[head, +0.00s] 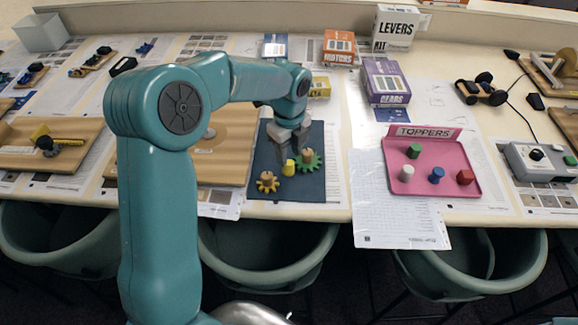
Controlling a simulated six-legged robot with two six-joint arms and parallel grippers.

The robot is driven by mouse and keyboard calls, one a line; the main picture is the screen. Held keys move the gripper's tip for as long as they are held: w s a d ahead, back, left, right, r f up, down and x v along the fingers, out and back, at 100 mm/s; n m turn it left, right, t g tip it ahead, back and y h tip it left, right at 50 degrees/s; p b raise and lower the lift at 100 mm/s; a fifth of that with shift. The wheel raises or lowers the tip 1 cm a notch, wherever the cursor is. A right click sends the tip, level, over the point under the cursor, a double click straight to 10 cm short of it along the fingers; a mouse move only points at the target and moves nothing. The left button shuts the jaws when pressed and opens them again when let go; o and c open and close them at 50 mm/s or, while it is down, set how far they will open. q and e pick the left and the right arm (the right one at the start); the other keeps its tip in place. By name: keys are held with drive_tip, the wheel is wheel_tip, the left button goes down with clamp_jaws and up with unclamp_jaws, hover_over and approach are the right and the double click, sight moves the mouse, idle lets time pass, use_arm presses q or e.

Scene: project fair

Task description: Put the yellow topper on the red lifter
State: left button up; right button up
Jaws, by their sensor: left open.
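The yellow topper (289,167), a small yellow cylinder, stands on a dark blue mat (313,185) between an orange-yellow gear and a green gear. My left gripper (291,149) is open and empty, fingers pointing down, close above and behind the yellow topper in the picture. I cannot tell whether it touches anything. I cannot make out a red lifter; my left arm hides part of the table at the left. My right gripper is not in view.
The yellow gear (267,182) and green gear (308,160) flank the topper closely. A pink toppers tray (427,185) at the right holds white, green, blue and red pieces. A wooden board (225,160) lies left of the mat. Boxes stand behind; chairs stand below the front edge.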

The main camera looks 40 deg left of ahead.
sight(288, 163)
use_arm(q)
wheel_tip(288, 163, down, 6)
drive_tip(key=shift+a+r+p, duration=0.15)
drive_tip(key=shift+r+p, duration=0.05)
drive_tip(key=shift+p, duration=0.45)
drive_tip(key=c, duration=0.8)
drive_tip(key=shift+o, duration=0.2)
drive_tip(key=shift+r, duration=0.15)
